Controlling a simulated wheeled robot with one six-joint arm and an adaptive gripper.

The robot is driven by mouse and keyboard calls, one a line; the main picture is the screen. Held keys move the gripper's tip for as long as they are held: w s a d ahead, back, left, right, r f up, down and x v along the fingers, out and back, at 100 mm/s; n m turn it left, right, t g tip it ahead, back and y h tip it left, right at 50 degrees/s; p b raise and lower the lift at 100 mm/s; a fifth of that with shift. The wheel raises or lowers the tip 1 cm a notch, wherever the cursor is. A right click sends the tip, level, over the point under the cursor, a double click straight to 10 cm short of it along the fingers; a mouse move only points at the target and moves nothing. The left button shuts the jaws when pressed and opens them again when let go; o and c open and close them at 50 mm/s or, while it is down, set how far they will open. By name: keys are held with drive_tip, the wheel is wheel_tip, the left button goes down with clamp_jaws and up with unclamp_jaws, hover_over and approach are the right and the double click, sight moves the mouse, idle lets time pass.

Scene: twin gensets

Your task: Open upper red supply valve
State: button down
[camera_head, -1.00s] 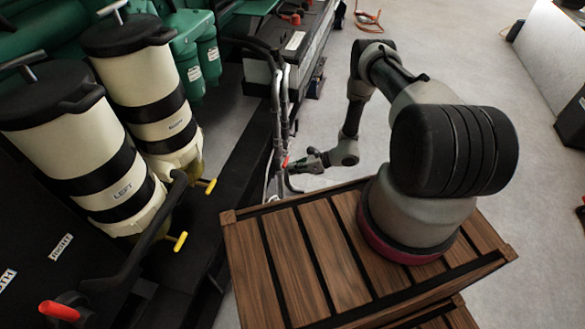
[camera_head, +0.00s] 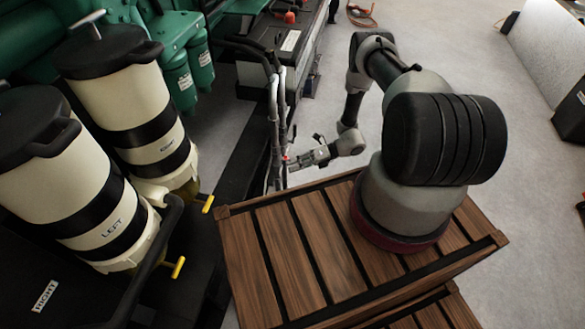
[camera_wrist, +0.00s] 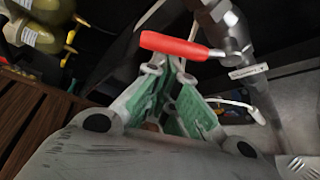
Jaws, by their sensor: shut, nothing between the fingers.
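A red lever handle (camera_wrist: 182,47) lies across the upper middle of the wrist view, joined at its right end to a grey metal valve body on a pipe (camera_wrist: 232,38). A small white tag (camera_wrist: 248,72) is on the pipe; its text is too blurred to read. My gripper (camera_wrist: 170,64), with green-padded fingers, is shut and empty, its tips just below the handle in the picture. Whether they touch it I cannot tell. In the head view my gripper (camera_head: 291,161) is beside the vertical pipes (camera_head: 274,125), where a small speck of red (camera_head: 285,158) shows.
Two cream filter canisters with black bands, one labelled LEFT (camera_head: 75,190) and one behind it (camera_head: 130,100), stand at left with yellow-handled taps (camera_head: 178,267). A black frame runs beside them. Grey floor (camera_head: 460,60) is open at right. A thin white cable (camera_wrist: 235,104) shows near my fingers.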

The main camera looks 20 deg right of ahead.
drive_tip(key=shift+w+d+r+m, duration=0.15)
drive_tip(key=shift+w+d+r, duration=0.2)
drive_tip(key=shift+w+r, duration=0.15)
drive_tip(key=shift+w+d+r+m, duration=0.15)
drive_tip(key=shift+w+d+r, duration=0.2)
drive_tip(key=shift+w, duration=0.2)
drive_tip(key=shift+w+r, duration=0.1)
